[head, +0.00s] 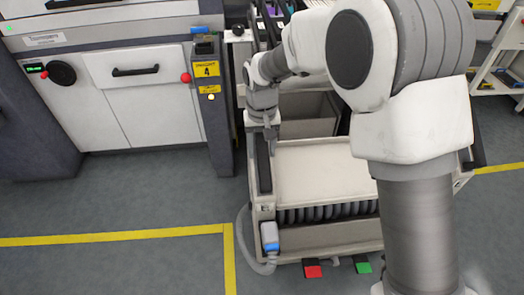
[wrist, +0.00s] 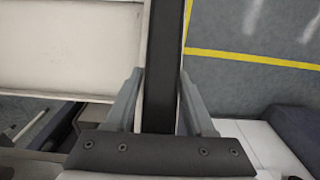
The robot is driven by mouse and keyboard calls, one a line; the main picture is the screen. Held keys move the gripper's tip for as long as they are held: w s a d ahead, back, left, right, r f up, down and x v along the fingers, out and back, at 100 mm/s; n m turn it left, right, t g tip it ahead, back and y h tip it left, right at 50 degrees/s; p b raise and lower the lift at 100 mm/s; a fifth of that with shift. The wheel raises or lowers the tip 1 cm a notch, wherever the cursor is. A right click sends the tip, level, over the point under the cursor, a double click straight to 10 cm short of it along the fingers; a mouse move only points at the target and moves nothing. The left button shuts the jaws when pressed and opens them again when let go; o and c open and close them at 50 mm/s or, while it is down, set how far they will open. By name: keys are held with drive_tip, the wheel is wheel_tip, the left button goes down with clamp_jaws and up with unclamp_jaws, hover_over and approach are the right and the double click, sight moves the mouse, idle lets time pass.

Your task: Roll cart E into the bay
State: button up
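A cart (head: 325,172) with a cream top panel stands in the middle of the head view, right of the machine. A dark bar (wrist: 168,60) on the cart's left side runs lengthwise through the wrist view. My gripper (head: 268,142) is at this side of the cart, pointing down. In the wrist view its two grey fingers (wrist: 160,85) stand on either side of the dark bar. A narrow pale gap shows between the left finger and the bar, so it looks open. My arm hides the cart's right part.
A white and grey machine (head: 130,110) stands at left; its corner post has a yellow label (head: 205,70) reading 4. A hose and blue-white connector (head: 269,238) are at the cart's front, near red (head: 312,270) and green pedals (head: 362,266). Floor at front left is clear, with yellow lines (head: 110,237).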

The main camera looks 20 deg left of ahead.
drive_tip(key=shift+o, duration=0.8)
drive_tip(key=shift+s+d+f, duration=0.1)
drive_tip(key=shift+s, duration=0.05)
wheel_tip(320, 180, up, 18)
drive_tip(key=p, duration=0.4)
drive_tip(key=shift+f+p, duration=0.25)
drive_tip(key=shift+p, duration=0.15)
drive_tip(key=shift+d, duration=0.1)
